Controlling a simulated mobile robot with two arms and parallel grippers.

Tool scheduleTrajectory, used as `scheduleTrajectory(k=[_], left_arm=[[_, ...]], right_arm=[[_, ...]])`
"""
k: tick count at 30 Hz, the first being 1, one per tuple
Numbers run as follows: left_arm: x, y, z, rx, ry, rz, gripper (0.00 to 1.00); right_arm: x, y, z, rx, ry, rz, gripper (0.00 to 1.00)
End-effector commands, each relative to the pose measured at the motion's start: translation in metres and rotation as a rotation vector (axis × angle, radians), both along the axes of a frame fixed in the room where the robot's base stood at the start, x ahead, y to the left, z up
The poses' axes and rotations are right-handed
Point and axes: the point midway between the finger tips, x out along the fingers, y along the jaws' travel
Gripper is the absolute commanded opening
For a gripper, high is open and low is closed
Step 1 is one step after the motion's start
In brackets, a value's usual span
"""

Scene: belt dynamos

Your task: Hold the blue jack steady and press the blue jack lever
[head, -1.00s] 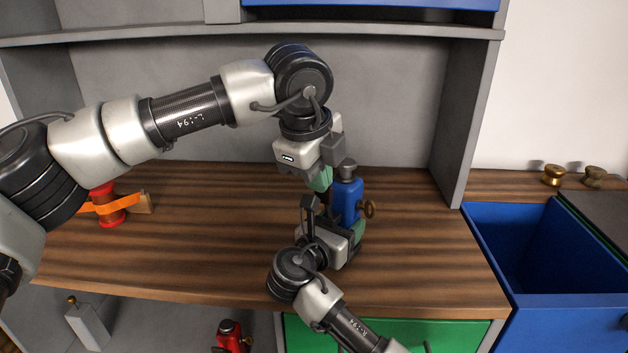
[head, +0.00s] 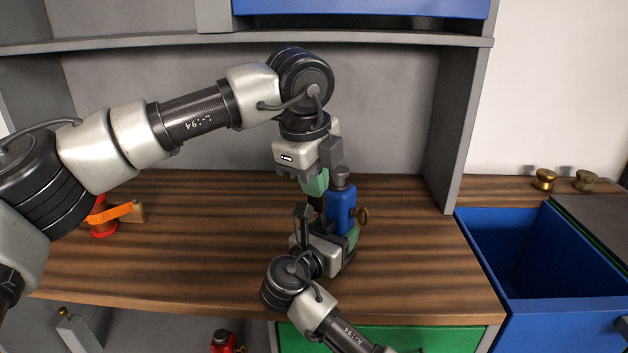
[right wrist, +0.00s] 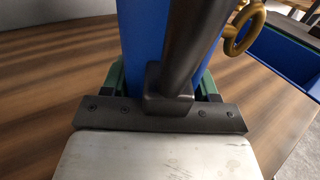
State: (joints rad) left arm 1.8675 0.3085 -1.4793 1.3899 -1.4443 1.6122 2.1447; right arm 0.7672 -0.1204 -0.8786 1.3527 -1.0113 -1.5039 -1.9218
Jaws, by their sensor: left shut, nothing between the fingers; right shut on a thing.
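The blue jack (head: 340,208) stands upright on the wooden worktop, with a grey cap on top and a brass knob (head: 362,215) on its right side. It fills the upper middle of the right wrist view (right wrist: 140,30). My right gripper (head: 345,240) is shut on the jack low down, its green fingers on both sides of the blue body. My left gripper (head: 316,186) is shut and empty, pointing down just left of the jack's top. A dark piece shows under its fingertips; I cannot tell whether it is the lever or whether they touch it.
A red spool with an orange strap (head: 117,214) sits at the left of the worktop (head: 200,250). A blue open bin (head: 540,305) stands at the right, with brass knobs behind it. A grey side panel (head: 450,130) rises right of the jack. The middle-left worktop is clear.

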Motion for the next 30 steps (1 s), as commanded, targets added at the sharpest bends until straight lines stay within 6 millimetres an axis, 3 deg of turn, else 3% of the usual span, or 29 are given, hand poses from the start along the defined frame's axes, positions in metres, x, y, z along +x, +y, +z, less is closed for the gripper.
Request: scheduleTrajectory(k=[30], left_arm=[[-0.013, 0.008, -0.01, 0.004, 0.007, -0.001, 0.0]], right_arm=[[0.0, 0.0, 0.0, 0.002, 0.003, 0.0, 0.0]])
